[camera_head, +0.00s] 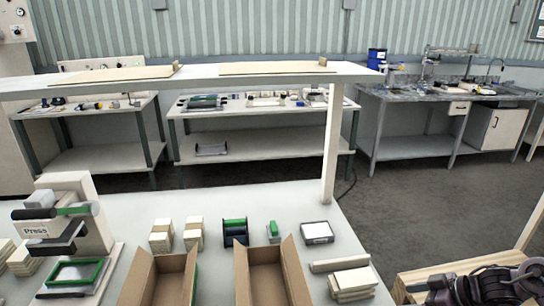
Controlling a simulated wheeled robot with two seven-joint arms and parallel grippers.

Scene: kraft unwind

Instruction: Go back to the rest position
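What looks like my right gripper (425,288) is dark and sits at the lower right, in front of a light wooden box or board (490,263). Its fingers are small and partly cut off by the picture's edge, so I cannot tell whether they are open or shut, or whether it touches the wood. My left gripper is not in view.
A white table holds two open cardboard boxes (290,268), a press (75,215), stacked pale blocks (352,282) and small green-and-black items (235,232). A raised shelf (230,78) on a post (332,150) crosses the table. Grey floor (430,190) lies clear behind.

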